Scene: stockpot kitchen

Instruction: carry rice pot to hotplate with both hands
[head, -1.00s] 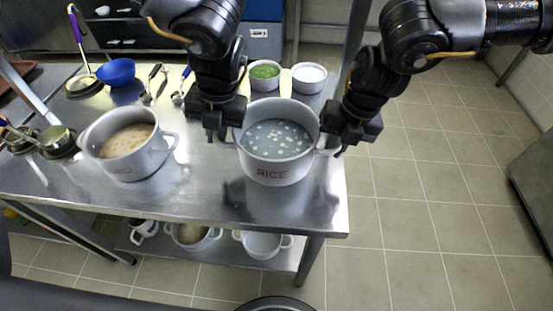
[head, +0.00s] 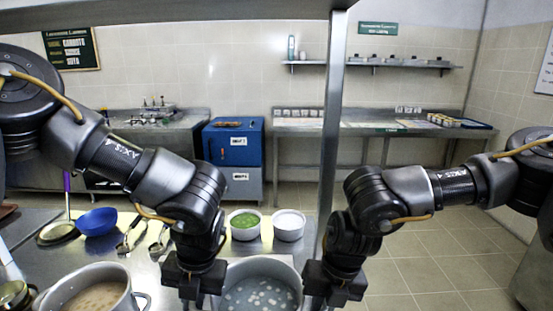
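The rice pot (head: 258,266) is a light grey pot of cloudy liquid with pale floating bits, at the bottom edge of the head view. Its front is cut off by the picture edge. My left gripper (head: 194,292) points down at its left side, and my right gripper (head: 333,290) points down at its right side. Both are at the handle places, but the handles and fingertips are hidden or too dark to make out. I cannot tell whether either is shut on a handle. I cannot pick out a hotplate.
Another pot (head: 92,292) of brownish food stands left. A blue bowl (head: 97,221), a green-filled bowl (head: 244,229) and a white bowl (head: 289,227) sit behind. A metal post (head: 333,110) rises behind my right gripper. Open tiled floor (head: 430,260) lies right; a counter (head: 385,127) runs along the back wall.

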